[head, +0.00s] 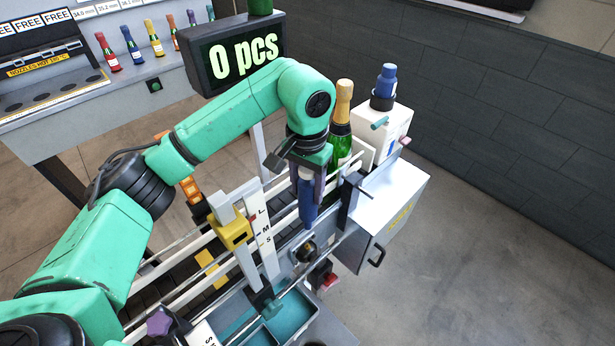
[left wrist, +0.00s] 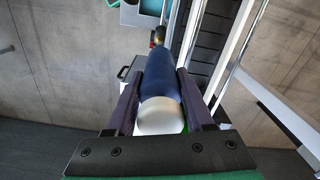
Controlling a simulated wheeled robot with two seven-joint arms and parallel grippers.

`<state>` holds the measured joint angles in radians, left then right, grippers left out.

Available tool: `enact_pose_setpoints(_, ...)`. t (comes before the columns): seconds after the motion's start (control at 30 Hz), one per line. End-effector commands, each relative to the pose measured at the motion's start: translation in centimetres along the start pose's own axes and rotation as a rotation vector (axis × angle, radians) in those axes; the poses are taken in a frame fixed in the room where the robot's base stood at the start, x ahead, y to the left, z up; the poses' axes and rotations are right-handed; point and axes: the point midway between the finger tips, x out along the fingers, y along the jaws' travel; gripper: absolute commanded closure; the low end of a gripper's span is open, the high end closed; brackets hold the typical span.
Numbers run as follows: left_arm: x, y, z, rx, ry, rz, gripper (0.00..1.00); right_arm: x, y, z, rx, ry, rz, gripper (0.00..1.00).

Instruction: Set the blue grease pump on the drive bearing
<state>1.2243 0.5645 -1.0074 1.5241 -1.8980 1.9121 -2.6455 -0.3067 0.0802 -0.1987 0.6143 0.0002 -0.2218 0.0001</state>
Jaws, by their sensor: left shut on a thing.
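The blue grease pump (head: 307,208) hangs upright in my left gripper (head: 306,188), whose dark purple fingers are shut on it. In the left wrist view, the pump (left wrist: 162,85) lies between the two fingers (left wrist: 157,100), with its white end toward the camera. A small dark and brass round part (head: 305,252), which looks like the drive bearing, is on the machine below the pump's tip. It also shows beyond the tip in the left wrist view (left wrist: 159,35). The pump appears apart from it. My right gripper is not in view.
A green gold-topped bottle (head: 341,125) stands just behind the gripper. A white box (head: 388,132) carrying another blue bottle (head: 386,82) is at the right. A yellow clamp on a rail (head: 234,234) and an L-M-S scale (head: 262,235) stand left of the pump.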

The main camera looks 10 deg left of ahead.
Motion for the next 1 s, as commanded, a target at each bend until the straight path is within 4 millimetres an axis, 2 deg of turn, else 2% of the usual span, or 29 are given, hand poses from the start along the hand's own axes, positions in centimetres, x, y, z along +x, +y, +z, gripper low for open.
enact_pose_setpoints(0.17, 0.9, 0.0, 0.0, 0.001, 0.001, 0.001, 1.0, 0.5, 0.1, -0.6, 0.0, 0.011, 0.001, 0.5)
enact_pose_setpoints(1.0, 6.1, 0.0, 0.0, 0.001, 0.001, 0.001, 1.0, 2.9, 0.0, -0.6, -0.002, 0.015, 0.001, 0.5)
